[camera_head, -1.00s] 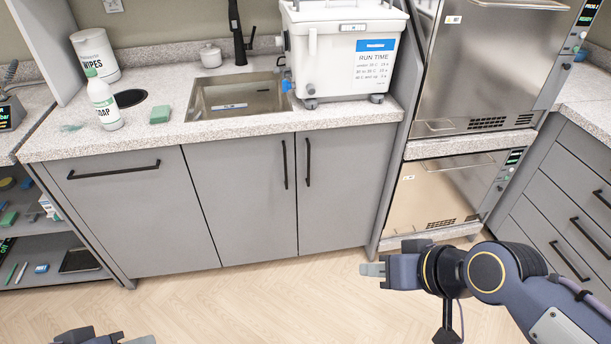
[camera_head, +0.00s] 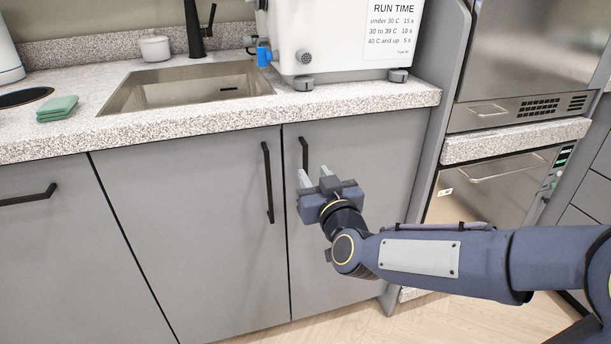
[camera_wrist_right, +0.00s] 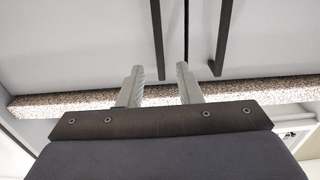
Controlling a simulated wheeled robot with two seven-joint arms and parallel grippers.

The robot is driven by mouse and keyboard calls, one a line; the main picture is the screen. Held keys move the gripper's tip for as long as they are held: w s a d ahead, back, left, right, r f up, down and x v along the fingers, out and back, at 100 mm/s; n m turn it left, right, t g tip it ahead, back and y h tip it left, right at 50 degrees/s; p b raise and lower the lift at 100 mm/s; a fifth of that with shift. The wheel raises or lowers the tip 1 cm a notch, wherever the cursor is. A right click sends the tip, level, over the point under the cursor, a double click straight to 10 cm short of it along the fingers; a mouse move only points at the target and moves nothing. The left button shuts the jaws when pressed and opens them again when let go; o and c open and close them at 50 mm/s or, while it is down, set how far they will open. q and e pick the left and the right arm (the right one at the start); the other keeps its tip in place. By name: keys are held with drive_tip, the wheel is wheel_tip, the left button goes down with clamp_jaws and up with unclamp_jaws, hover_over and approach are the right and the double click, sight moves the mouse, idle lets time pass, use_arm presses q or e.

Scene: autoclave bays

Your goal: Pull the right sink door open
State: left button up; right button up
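The right sink door (camera_head: 375,150) is a grey cabinet panel under the counter, shut flush beside the left sink door (camera_head: 190,220). Its black vertical bar handle (camera_head: 304,150) shows only at its upper part; my right gripper hides the lower part. My right gripper (camera_head: 315,177) is open and empty in front of this handle. In the right wrist view, which looks upside down, the right door's handle (camera_wrist_right: 157,40) lies in line with the gap between the two fingers (camera_wrist_right: 159,84). I cannot tell how far the fingertips are from it. My left gripper is out of view.
The left door's handle (camera_head: 267,182) stands close to the left of my right gripper. The speckled countertop (camera_head: 200,130) juts out above the doors. A grey side panel and a steel autoclave (camera_head: 490,190) stand to the right. Floor shows below.

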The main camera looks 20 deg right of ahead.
sight(306, 161)
drive_tip(key=w+b, duration=0.1)
drive_tip(key=w, duration=0.6)
drive_tip(key=shift+a, duration=0.1)
drive_tip(key=shift+c, duration=0.4)
clamp_jaws()
